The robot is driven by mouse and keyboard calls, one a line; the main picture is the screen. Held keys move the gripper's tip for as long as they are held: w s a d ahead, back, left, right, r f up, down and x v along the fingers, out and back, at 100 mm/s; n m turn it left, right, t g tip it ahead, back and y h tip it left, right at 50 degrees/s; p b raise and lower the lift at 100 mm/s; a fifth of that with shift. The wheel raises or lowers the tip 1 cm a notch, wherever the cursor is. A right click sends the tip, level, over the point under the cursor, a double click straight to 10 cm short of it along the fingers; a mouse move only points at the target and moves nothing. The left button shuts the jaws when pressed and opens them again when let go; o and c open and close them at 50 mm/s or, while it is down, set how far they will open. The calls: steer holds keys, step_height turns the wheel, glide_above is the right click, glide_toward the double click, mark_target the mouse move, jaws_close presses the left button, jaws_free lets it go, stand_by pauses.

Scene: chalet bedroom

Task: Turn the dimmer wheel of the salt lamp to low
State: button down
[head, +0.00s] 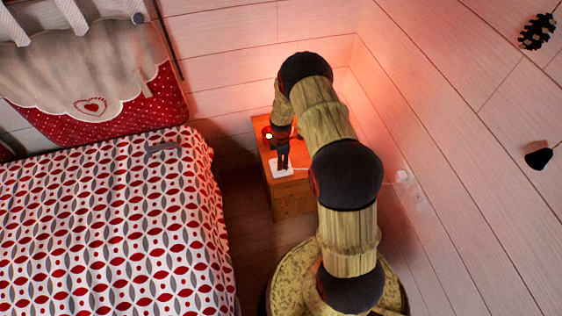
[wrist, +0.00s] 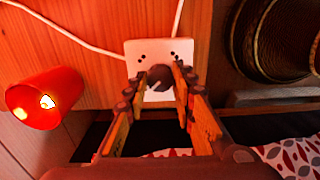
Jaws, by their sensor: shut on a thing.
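The dimmer is a white square plate (wrist: 135,50) with a round dark wheel (wrist: 158,74) bearing a pale pointer mark. The plate also shows on the orange-lit nightstand (head: 292,202) in the head view (head: 281,173). My gripper (wrist: 161,82) is shut on the wheel, one finger on each side; in the head view my gripper (head: 283,158) points down over the plate. The fingers hide part of the wheel, and the wheel's setting is hard to read. The salt lamp's body is not clearly visible; a strong orange-red glow lights the wall behind my arm.
A red cup-like holder (wrist: 40,100) with a bright spot stands left of the plate in the wrist view. White cords (wrist: 80,30) run from the plate. A patterned bed (head: 110,225) is left of the nightstand; a wall plug (head: 403,177) is right.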

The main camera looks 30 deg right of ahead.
stand_by(0.3)
steer(key=c, duration=1.6)
jaws_free()
steer(key=shift+o, duration=0.6)
step_height(320, 180, up, 12)
